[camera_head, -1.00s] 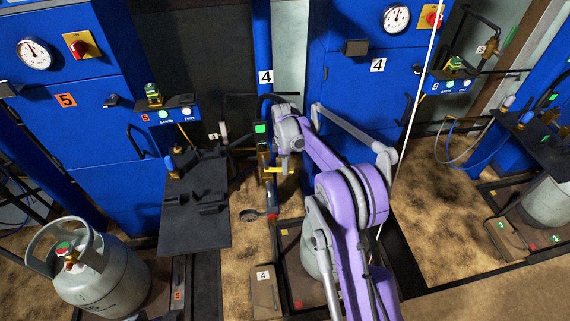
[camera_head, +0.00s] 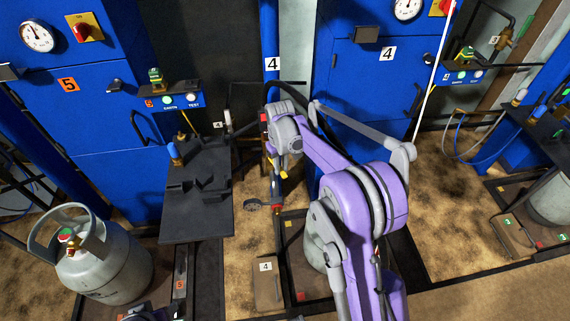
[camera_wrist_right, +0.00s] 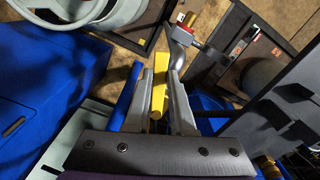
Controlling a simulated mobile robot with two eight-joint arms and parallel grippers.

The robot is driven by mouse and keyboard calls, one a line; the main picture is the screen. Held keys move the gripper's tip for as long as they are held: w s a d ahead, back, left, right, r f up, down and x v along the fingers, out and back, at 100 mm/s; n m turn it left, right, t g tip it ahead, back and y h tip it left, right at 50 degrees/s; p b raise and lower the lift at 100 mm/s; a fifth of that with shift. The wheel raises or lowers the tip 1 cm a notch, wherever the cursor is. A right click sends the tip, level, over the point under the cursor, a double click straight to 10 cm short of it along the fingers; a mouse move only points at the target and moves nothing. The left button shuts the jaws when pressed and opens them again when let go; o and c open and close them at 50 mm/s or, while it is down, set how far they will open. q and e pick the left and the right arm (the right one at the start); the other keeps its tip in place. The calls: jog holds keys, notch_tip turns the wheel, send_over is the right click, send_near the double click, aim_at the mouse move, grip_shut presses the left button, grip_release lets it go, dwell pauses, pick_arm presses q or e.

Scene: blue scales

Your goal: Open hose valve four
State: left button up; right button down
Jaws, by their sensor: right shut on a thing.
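My right gripper (camera_head: 281,168) reaches down to a hose valve on the thin pipe behind station four, in front of the blue post with the "4" label (camera_head: 272,65). In the right wrist view, its two grey fingers (camera_wrist_right: 160,100) are shut on a yellow valve handle (camera_wrist_right: 159,82), one finger on each side. A small part of the yellow handle (camera_head: 284,174) shows below the wrist in the head view. My purple arm and wrist hide much of the valve body.
A grey gas cylinder (camera_head: 98,268) stands at the lower left. A black shelf (camera_head: 197,222) juts out left of the valve. Blue cabinets (camera_head: 350,120) stand behind. Another cylinder (camera_head: 327,240) stands partly hidden behind my arm.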

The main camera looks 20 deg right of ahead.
jog(key=shift+w+a+m, duration=0.1)
jog(key=shift+a+m, duration=0.55)
jog(key=shift+m, duration=0.45)
jog(key=shift+a+m, duration=0.6)
jog(key=shift+m, duration=0.5)
jog(key=c, duration=0.8)
grip_release()
jog(key=shift+a, duration=0.1)
jog(key=shift+o, duration=0.2)
notch_tip(320, 180, up, 11)
jog(key=shift+p, duration=0.45)
